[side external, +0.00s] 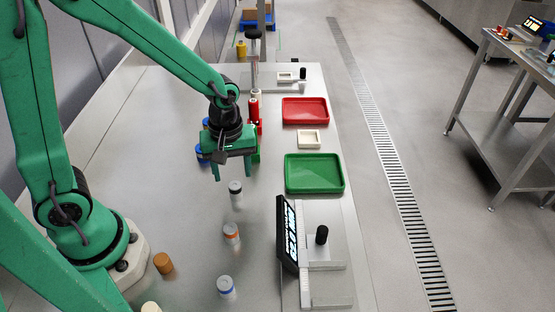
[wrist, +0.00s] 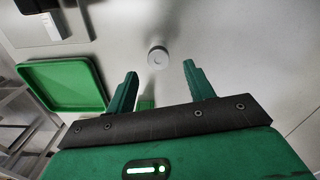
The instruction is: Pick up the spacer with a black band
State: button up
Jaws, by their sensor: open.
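The spacer with a black band (side external: 235,187) is a small whitish cylinder with a dark band near its top. It stands upright on the steel table in the side external view. My gripper (side external: 234,174) is open and empty just beyond and above it, fingers pointing down. In the wrist view a round pale spacer top (wrist: 158,56) shows between and a little past the open fingertips (wrist: 161,68), touching neither; its band cannot be made out there. Two similar spacers stand nearer the camera, one with an orange band (side external: 231,233) and one with a blue band (side external: 226,287).
A black display (side external: 288,235) stands nearer. Red, blue and green items cluster behind my gripper. An orange-brown cylinder (side external: 163,263) stands by my base.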

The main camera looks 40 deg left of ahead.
aim_at(235, 185)
jog(key=shift+f, duration=0.25)
jog(key=shift+f, duration=0.1)
jog(key=shift+d+f, duration=0.15)
jog(key=shift+f, duration=2.35)
jog(key=c, duration=1.1)
jog(key=shift+r, duration=0.1)
